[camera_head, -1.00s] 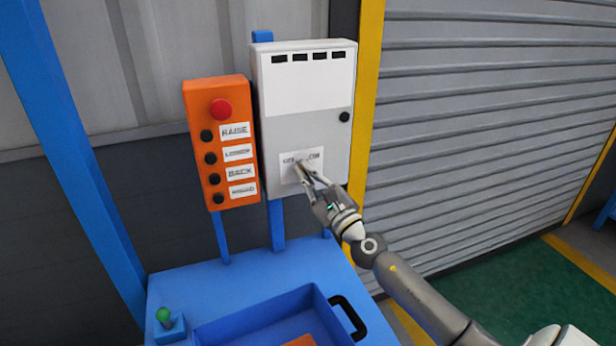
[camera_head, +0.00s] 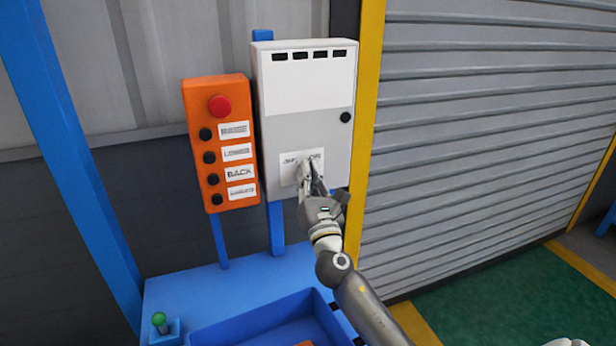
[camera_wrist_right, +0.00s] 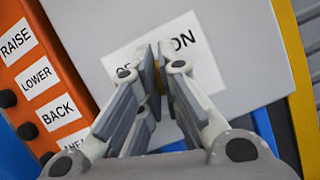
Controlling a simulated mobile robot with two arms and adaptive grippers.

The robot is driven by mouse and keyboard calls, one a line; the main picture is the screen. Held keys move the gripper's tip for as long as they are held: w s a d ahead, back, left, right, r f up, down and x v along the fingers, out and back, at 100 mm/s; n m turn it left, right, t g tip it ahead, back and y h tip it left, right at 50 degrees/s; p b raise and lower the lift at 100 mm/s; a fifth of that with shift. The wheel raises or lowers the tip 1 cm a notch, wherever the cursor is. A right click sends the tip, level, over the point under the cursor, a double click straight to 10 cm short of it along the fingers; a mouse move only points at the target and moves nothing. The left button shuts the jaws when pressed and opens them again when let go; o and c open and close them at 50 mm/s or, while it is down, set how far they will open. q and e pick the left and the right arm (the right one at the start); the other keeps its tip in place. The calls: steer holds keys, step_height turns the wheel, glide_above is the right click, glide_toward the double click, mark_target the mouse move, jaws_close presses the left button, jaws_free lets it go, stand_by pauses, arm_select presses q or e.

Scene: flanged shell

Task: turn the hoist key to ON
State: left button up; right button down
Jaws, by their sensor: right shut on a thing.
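The grey control box (camera_head: 302,125) hangs upright on a blue post and has a white label (camera_head: 289,170) low on its front. In the right wrist view the label (camera_wrist_right: 188,38) shows "ON" at its right end; the left word is mostly covered. My right gripper (camera_head: 308,168) is at the label, its fingers shut on the hoist key. The fingers hide nearly all of the key; only a small brassy sliver (camera_wrist_right: 158,74) shows between them. I cannot read the key's angle.
An orange button panel (camera_head: 219,145) with a red knob stands close left of the box. A blue tray (camera_head: 240,325) and a green-tipped lever (camera_head: 159,321) are below. A yellow post (camera_head: 368,90) and a grey shutter (camera_head: 490,120) are at right.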

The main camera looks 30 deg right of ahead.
steer(key=m+g+h, duration=0.1)
steer(key=m, duration=0.3)
steer(key=m+g+h, duration=0.1)
steer(key=m, duration=0.2)
steer(key=shift+m+h+p, duration=0.3)
steer(key=shift+m+p, duration=0.1)
steer(key=shift+f+g, duration=0.1)
steer(key=shift+g, duration=0.3)
steer(key=c, duration=1.6)
jaws_free()
steer(key=shift+c, duration=0.2)
steer(key=v, duration=1.2)
